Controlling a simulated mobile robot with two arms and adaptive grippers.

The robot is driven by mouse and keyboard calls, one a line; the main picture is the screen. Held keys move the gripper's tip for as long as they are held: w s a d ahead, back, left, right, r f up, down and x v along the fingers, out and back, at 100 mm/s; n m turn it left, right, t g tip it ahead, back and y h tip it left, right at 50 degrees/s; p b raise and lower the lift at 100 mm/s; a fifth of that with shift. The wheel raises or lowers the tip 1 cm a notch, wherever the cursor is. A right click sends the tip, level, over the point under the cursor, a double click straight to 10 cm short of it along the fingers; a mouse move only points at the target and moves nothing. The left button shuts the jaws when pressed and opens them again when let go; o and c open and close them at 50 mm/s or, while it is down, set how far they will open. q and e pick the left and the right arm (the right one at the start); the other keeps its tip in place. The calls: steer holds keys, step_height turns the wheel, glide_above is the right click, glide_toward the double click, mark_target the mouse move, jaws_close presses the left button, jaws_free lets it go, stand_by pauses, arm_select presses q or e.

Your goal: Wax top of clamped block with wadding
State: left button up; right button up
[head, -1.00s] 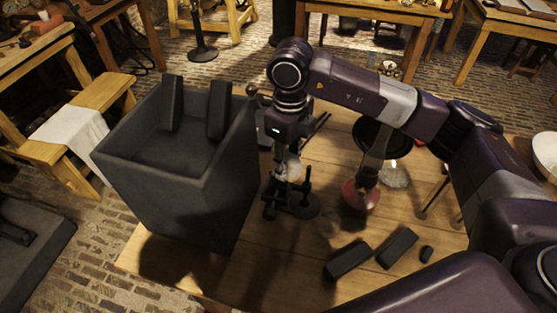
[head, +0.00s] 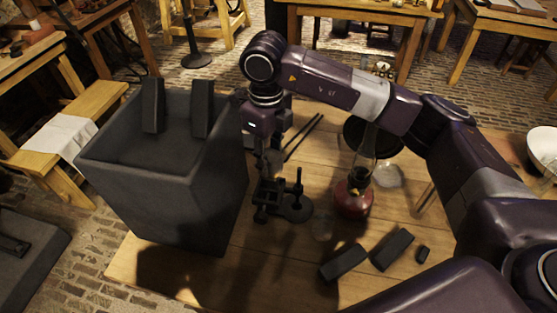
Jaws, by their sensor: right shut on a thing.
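My right gripper (head: 268,158) points down above the dark clamp stand (head: 268,205) on the wooden table, beside the big dark bin. It is shut on a small greyish bit that seems to be the wadding, mostly hidden between the fingers. The clamp has a dark upright screw and a round base. A block in the clamp cannot be made out clearly under the gripper, and I cannot tell whether the wadding touches it. My left gripper is not in view.
The dark bin (head: 110,167) stands left of the clamp. A red-based lamp (head: 352,199) stands to the right. Dark blocks (head: 343,262) and (head: 392,250) lie at the front right, with a small dark piece (head: 422,254). Thin dark rods (head: 303,137) lie behind.

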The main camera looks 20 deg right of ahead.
steer(key=shift+s+a+n, duration=0.15)
steer(key=shift+a+n, duration=0.15)
steer(key=shift+a, duration=0.5)
steer(key=shift+r, duration=0.25)
steer(key=r+p, duration=0.2)
steer(key=r, duration=0.1)
steer(key=a+r+p, duration=0.1)
steer(key=r, duration=0.1)
steer(key=shift+w, duration=0.25)
steer(key=shift+d+r, duration=0.15)
steer(key=shift+r, duration=0.05)
steer(key=shift+r+p, duration=0.6)
steer(key=shift+r, duration=0.9)
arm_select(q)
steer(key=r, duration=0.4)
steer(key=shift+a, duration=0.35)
